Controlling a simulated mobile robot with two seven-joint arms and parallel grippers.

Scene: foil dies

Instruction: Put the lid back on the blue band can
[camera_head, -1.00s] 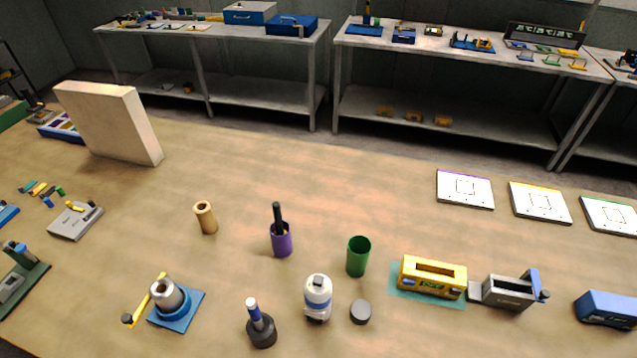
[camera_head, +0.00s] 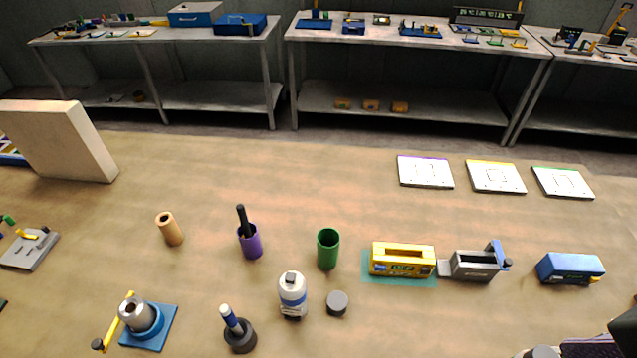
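The blue band can (camera_head: 292,296) is white with a blue band and stands upright on the table in the lower middle of the head view. Neither of my grippers can be made out in the head view. Dark shapes cut off at the lower right corner are too partial to identify.
A green cup (camera_head: 328,249) and a purple cup (camera_head: 250,242) stand behind the can. A dark round base with an upright handle (camera_head: 238,335) stands to its left front. A yellow box (camera_head: 402,260) sits on a teal mat to the right. The table in front of the lid is clear.

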